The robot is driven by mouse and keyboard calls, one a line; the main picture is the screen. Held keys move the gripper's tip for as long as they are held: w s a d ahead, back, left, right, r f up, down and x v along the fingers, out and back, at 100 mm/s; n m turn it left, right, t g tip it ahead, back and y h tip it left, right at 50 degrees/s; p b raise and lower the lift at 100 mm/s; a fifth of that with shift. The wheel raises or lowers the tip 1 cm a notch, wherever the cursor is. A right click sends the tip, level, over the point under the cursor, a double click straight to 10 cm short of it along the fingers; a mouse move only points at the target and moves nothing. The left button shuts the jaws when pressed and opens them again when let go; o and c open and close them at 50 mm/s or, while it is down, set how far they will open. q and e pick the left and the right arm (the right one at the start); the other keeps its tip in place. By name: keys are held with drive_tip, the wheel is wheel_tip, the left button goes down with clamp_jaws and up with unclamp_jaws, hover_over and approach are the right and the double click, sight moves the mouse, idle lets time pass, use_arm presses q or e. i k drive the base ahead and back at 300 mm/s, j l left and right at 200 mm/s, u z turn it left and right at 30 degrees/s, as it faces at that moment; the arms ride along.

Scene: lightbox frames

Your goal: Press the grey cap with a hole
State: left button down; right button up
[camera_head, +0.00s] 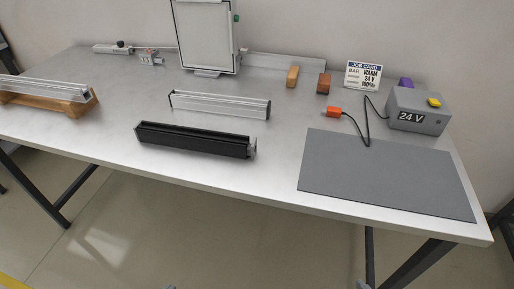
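A black bar (193,141) lies lengthwise near the table's front edge. A small light-grey end piece (252,148) shows at its right end; it is too small to tell whether this is the grey cap or has a hole. Small grey shapes at the bottom edge of the picture look like the tips of my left gripper (168,287) and my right gripper (362,285). Both are far below the table, away from the bar. They are cut off, so open or shut does not show.
A clear-and-silver bar (219,104) lies behind the black one. At right are a grey mat (385,172), an orange connector (333,112) on a black cable, and a 24 V box (418,110) with a yellow button. A framed panel (206,37) stands at the back.

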sight(252, 149)
drive_tip(key=i+j+z, duration=0.15)
drive_tip(key=j, duration=0.2)
drive_tip(key=i+j+z, duration=0.1)
drive_tip(key=j, duration=0.3)
drive_tip(key=i+j+z, duration=0.15)
drive_tip(key=j, duration=0.25)
drive_tip(key=j+z, duration=0.1)
drive_tip(key=j, duration=0.25)
